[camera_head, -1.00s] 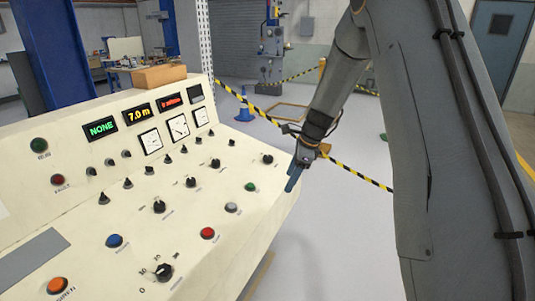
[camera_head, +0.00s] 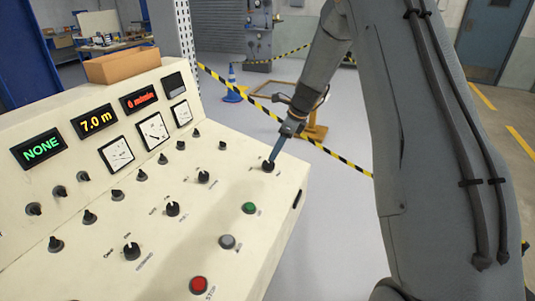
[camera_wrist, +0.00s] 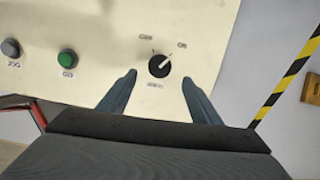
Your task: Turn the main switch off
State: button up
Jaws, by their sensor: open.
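A black rotary knob (camera_head: 268,166) with a pale pointer line sits at the far right corner of the cream control panel (camera_head: 222,185). In the wrist view the knob (camera_wrist: 160,66) has small labels at its upper left, upper right and below, too blurred to read surely. Its pointer line aims to the upper right. My gripper (camera_head: 275,156) is open, its blue-grey fingers pointing down at this knob. In the wrist view the fingertips of my gripper (camera_wrist: 159,79) lie on either side of the knob, with a gap on each side.
A green button (camera_head: 249,208), a grey button (camera_head: 227,242) and a red button (camera_head: 199,285) lie nearer on the panel. Several other black knobs fill its middle. Lit displays (camera_head: 97,121) stand along the back. Yellow-black tape (camera_head: 335,155) runs beyond the panel's right edge.

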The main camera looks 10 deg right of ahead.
aim_at(269, 163)
jog(key=shift+p+x, duration=1.3)
jog(key=shift+x, duration=2.55)
jog(key=c, duration=1)
jog(key=shift+c, duration=0.2)
